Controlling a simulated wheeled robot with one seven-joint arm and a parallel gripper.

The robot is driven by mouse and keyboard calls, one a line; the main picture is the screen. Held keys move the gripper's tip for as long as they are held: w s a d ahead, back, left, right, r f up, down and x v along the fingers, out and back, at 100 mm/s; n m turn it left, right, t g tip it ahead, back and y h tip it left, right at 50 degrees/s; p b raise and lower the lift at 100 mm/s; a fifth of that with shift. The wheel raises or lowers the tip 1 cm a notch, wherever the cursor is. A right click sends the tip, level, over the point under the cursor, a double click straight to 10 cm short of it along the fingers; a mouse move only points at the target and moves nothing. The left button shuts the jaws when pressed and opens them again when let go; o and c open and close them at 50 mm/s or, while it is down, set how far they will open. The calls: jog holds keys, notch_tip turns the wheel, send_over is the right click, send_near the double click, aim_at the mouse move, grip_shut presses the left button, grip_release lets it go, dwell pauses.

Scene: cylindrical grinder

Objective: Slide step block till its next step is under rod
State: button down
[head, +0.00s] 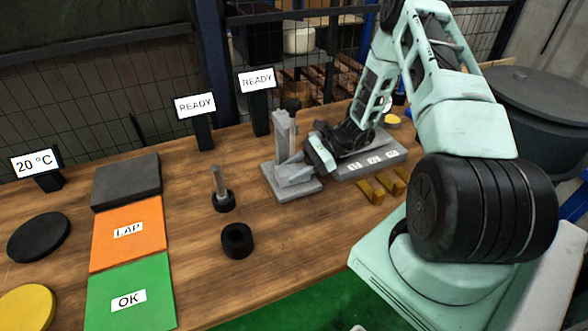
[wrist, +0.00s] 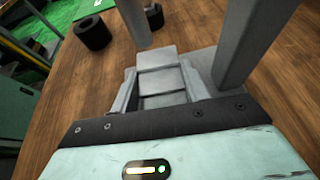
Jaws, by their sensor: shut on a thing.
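The grey step block (wrist: 160,78) lies on the grey base plate of a stand (head: 300,190), with its steps showing between my fingers in the wrist view. My gripper (wrist: 159,74) is shut on the block, one finger along each side; in the head view my gripper (head: 308,165) reaches it from the right. A grey upright rod (wrist: 135,22) stands just past the block's far end in the wrist view. The stand's thicker column (wrist: 250,45) is to its right. I cannot tell exactly which step is below the rod or how large the gap is.
A black ring (head: 237,241) and a pin in a black holder (head: 219,188) stand left of the stand. A grey labelled rack (head: 372,160) and brass blocks (head: 380,188) are on the right. Orange LAP (head: 128,250) and green OK (head: 130,285) mats lie left.

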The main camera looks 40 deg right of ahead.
jog(key=c, duration=0.6)
grip_release()
jog(key=shift+c, duration=0.2)
jog(key=b+v, duration=0.3)
jog(key=v, duration=1.4)
jog(key=shift+d+r, duration=0.1)
jog(key=shift+d, duration=0.05)
jog(key=shift+s, duration=0.1)
